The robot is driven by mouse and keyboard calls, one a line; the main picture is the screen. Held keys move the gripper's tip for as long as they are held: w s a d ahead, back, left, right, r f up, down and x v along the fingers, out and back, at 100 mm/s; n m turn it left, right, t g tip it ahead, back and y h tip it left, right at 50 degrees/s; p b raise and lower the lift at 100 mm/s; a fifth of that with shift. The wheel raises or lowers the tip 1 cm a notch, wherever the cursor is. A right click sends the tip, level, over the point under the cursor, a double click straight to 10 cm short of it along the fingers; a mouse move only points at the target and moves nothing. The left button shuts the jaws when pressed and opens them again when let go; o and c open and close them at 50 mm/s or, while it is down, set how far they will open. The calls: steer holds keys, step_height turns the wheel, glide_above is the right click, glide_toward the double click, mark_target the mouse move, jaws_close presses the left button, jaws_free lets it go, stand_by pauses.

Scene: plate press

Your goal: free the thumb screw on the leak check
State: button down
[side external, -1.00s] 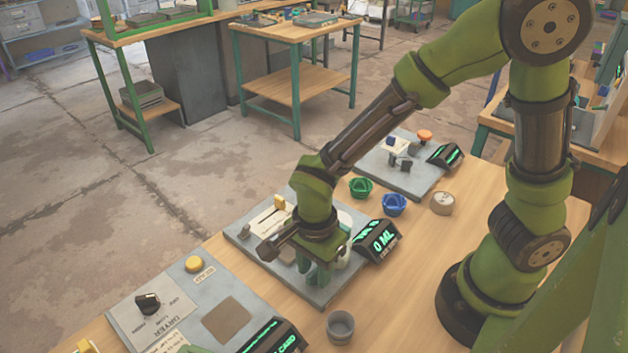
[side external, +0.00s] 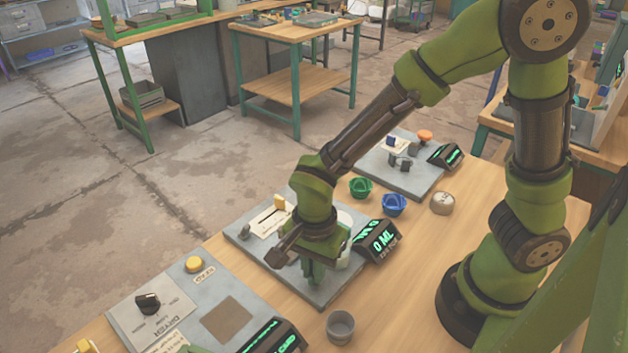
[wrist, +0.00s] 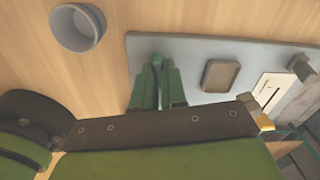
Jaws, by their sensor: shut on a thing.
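The station panel (side external: 245,248) with the dark "0 ML" display (side external: 378,243) lies in the middle of the bench; I take it to be the leak check. My gripper (side external: 312,275) points down over this panel's near part, its fingers close together. They also show low over the panel in the wrist view (wrist: 158,103). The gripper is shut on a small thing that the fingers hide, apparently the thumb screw. A pale round part (side external: 345,222) stands behind the fingers, partly covered by my wrist.
A grey cup (side external: 340,327) stands close to the panel's near corner. Green (side external: 360,187) and blue (side external: 394,204) cups and a round tan piece (side external: 442,203) stand beyond the display. The dryer panel (side external: 160,300) is at lower left, another panel (side external: 405,175) at the back.

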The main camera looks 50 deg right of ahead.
steer(key=n, duration=0.4)
steer(key=shift+r+n, duration=0.1)
steer(key=shift+n, duration=0.2)
steer(key=n, duration=0.3)
steer(key=shift+n, duration=0.3)
steer(key=n, duration=0.3)
steer(key=shift+n, duration=2)
steer(key=c, duration=1.2)
jaws_free()
step_height(320, 180, up, 17)
steer(key=shift+f, duration=0.1)
